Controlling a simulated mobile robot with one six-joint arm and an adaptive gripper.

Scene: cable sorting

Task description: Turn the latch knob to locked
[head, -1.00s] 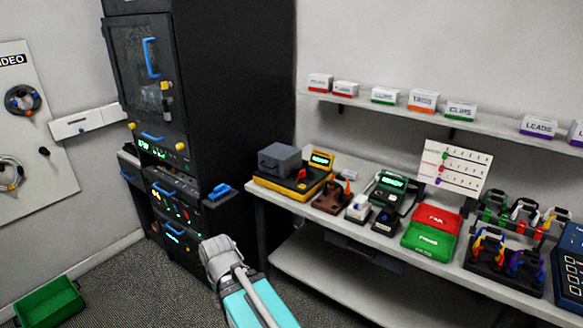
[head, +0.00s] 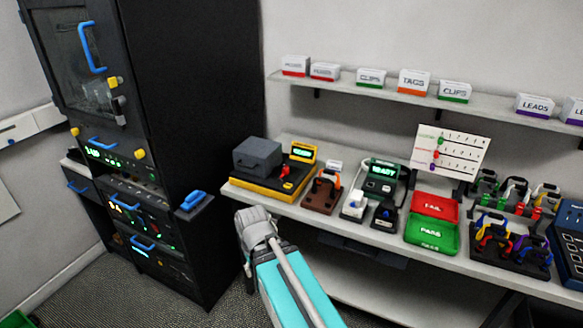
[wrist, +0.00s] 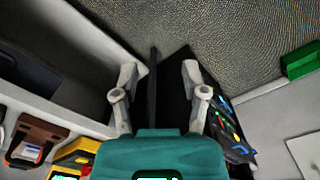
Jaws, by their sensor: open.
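A dark cabinet (head: 190,120) stands at the left with a glazed door (head: 70,65) that has a blue handle (head: 92,48). At the door's right edge is a latch with a yellow knob (head: 113,82) and grey parts below it; its exact setting is too small to read. My gripper (wrist: 158,72) is open and empty in the wrist view, pointing down past the bench edge and the cabinet. It is well away from the knob.
A workbench (head: 350,215) on the right carries a yellow-black device (head: 270,185), a READY unit (head: 384,175), a green PASS tray (head: 432,236) and a red FAIL tray (head: 435,207). A blue-handled part (head: 192,201) juts from the cabinet. Carpet is free in front.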

